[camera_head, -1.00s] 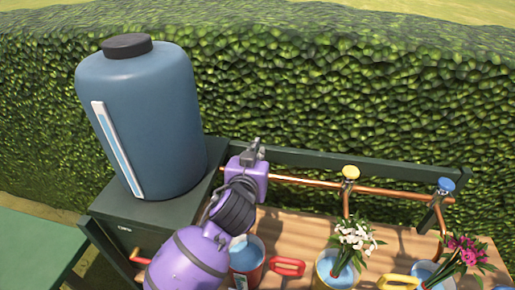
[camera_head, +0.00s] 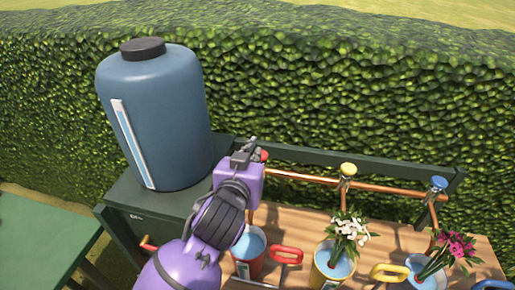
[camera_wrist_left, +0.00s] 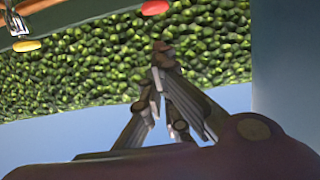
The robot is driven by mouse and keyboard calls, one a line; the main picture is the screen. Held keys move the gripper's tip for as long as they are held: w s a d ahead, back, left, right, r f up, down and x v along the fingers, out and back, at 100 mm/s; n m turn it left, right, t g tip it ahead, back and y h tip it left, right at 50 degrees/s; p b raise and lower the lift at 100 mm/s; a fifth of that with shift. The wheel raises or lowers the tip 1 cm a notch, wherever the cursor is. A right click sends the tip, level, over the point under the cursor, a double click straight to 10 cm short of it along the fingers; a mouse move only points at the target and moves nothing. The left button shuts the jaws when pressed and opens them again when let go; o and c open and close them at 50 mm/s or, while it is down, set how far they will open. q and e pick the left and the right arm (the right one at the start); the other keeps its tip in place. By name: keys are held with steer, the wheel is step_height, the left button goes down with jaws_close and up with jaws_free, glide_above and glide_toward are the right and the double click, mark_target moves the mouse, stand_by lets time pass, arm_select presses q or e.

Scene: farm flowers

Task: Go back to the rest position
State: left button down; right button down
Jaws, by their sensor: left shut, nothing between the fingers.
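My left gripper (camera_head: 246,151) is at the upper end of my purple arm in the head view, beside the red tap knob (camera_head: 264,155), which it partly overlaps in the picture. Whether they touch cannot be told. In the left wrist view the fingers (camera_wrist_left: 160,62) come together at their tips with nothing between them. My right gripper is in neither view.
A blue tank (camera_head: 165,115) stands left of the gripper. A copper pipe (camera_head: 300,177) with yellow and blue knobs runs behind the wooden bench. Red (camera_head: 247,268), yellow (camera_head: 322,277) and blue-handled buckets stand in front; two hold flowers. A hedge is behind.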

arm_select(q)
steer(key=shift+s+a+r, duration=0.1)
steer(key=shift+s+r, duration=0.05)
steer(key=shift+s, duration=0.1)
stand_by(0.3)
